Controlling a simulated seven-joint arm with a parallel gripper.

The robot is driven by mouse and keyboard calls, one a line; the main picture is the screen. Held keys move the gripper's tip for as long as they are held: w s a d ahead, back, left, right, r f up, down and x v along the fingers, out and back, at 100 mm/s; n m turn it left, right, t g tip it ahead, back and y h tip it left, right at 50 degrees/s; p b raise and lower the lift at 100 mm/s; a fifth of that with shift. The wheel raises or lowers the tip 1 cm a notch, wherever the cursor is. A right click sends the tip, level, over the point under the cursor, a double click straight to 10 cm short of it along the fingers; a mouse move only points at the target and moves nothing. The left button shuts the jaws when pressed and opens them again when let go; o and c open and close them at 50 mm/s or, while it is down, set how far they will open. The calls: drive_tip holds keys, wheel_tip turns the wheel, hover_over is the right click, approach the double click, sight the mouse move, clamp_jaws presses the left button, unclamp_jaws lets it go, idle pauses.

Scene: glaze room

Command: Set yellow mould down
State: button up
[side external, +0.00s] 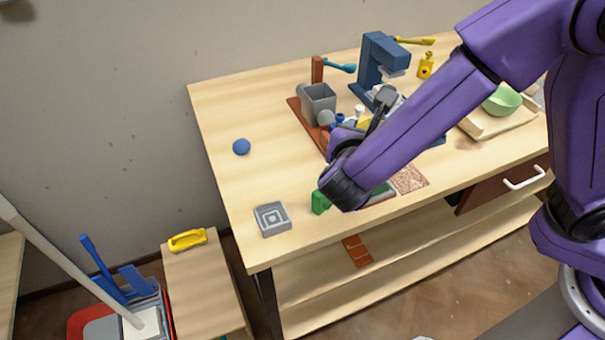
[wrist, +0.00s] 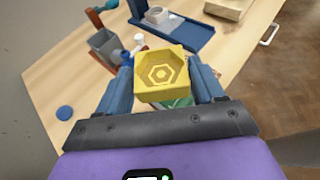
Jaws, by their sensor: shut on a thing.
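The yellow mould (wrist: 162,88) is a squarish block with a stepped hexagonal hollow in its face. It sits between the two blue fingers of my gripper (wrist: 164,76) in the wrist view, and the gripper is shut on it. In the side view a yellow patch of the mould (side external: 364,122) shows behind my arm, beside my gripper (side external: 358,118); the rest is hidden. It appears held above the table, but I cannot tell how high. A green thing shows partly below the mould in the wrist view (wrist: 180,102).
A grey mould (side external: 272,219) lies at the table's front left corner, beside a green block (side external: 320,203). A grey bin (side external: 318,101) and a blue press (side external: 378,60) stand behind. The left part of the table (side external: 225,110) is mostly clear.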

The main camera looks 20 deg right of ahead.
drive_tip(key=w+a+f, duration=0.5)
drive_tip(key=w+f, duration=0.1)
drive_tip(key=w, duration=0.1)
drive_tip(key=w+a+f, duration=0.3)
drive_tip(key=shift+w+a+f, duration=0.2)
drive_tip(key=shift+a+f, duration=0.1)
drive_tip(key=shift+f, duration=0.1)
drive_tip(key=shift+w+f, duration=0.1)
drive_tip(key=shift+f, duration=1.55)
drive_tip(key=shift+f, duration=0.65)
drive_tip(key=o, duration=0.8)
